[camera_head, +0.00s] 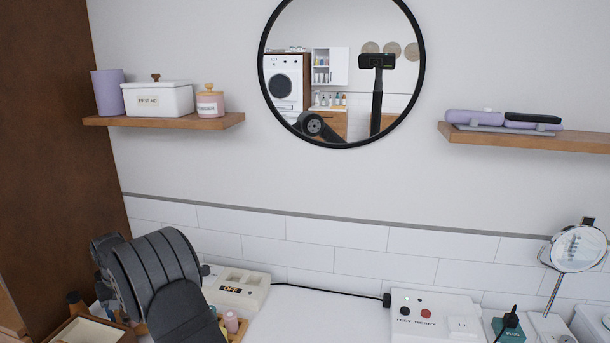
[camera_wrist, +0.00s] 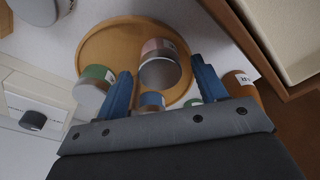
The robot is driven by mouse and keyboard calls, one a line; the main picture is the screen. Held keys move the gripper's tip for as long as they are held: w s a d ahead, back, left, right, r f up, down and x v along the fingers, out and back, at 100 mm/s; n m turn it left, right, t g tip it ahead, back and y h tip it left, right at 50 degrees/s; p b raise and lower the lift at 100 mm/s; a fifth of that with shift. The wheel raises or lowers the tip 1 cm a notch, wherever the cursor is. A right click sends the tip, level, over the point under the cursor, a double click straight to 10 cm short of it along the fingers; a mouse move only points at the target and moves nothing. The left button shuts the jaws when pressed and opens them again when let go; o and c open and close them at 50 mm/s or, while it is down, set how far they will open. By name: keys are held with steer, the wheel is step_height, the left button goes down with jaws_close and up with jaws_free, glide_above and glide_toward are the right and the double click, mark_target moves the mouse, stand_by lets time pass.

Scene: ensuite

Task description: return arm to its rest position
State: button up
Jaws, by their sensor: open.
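My gripper (camera_wrist: 161,67) shows in the wrist view as two blue fingers spread apart. It is open. A jar with a pinkish label and grey end (camera_wrist: 160,70) appears between the fingertips, with a gap to each finger; I cannot tell how far below it is. A round wooden tray (camera_wrist: 100,45) lies under the jars. In the head view my dark arm fills the lower left and hides part of the counter; my gripper is hidden there.
A green-and-grey jar (camera_wrist: 95,88) stands left of the fingers, an orange-brown one (camera_wrist: 241,86) right. The counter (camera_head: 300,318) has free room mid-front. A white control box (camera_head: 434,312), teal plug (camera_head: 508,326) and round mirror (camera_head: 577,248) stand right. Shelves (camera_head: 210,121) (camera_head: 520,139) project above.

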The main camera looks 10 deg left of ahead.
step_height(320, 180, down, 2)
steer(key=shift+f, duration=0.1)
steer(key=shift+a+r, duration=0.1)
steer(key=shift+r, duration=2.05)
